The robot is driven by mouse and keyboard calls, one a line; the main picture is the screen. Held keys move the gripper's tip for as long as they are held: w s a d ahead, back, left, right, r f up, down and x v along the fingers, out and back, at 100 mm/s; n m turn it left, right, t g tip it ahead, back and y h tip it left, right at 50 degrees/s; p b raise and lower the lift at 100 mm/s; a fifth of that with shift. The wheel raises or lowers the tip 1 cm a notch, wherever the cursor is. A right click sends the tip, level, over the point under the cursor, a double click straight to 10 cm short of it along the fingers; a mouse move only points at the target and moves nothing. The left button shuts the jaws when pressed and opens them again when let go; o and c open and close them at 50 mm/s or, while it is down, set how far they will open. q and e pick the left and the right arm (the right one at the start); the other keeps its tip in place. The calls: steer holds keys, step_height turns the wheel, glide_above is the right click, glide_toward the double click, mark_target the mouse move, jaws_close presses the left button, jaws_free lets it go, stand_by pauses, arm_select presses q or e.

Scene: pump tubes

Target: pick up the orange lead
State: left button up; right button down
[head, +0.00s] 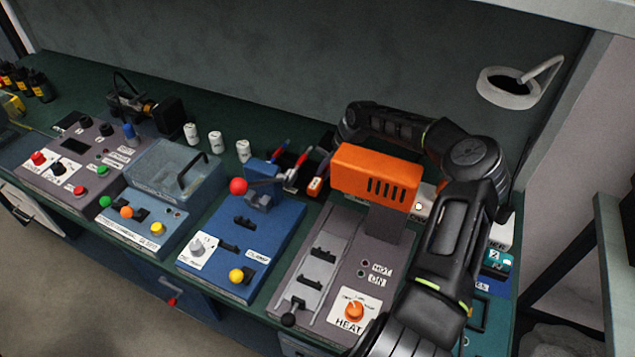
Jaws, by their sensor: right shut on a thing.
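My right arm comes in from the lower right, bends at the back and reaches left behind the orange housing of the heat unit (375,176). My right gripper (322,168) points down just left of that housing, partly hidden by it. It is shut on a small orange piece with a pale mark, which I take to be the orange lead (315,187). The rest of the lead is hidden. I cannot tell whether the lead touches the bench. My left gripper is not in view.
Left of my gripper is a blue press unit (240,250) with a red ball lever (238,186). Red and blue handled items (281,149) lie behind it. White canisters (216,142) stand at the back. A ring lamp (508,88) hangs at upper right.

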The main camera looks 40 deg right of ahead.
stand_by(0.3)
step_height(320, 180, up, 10)
steer(key=p, duration=0.3)
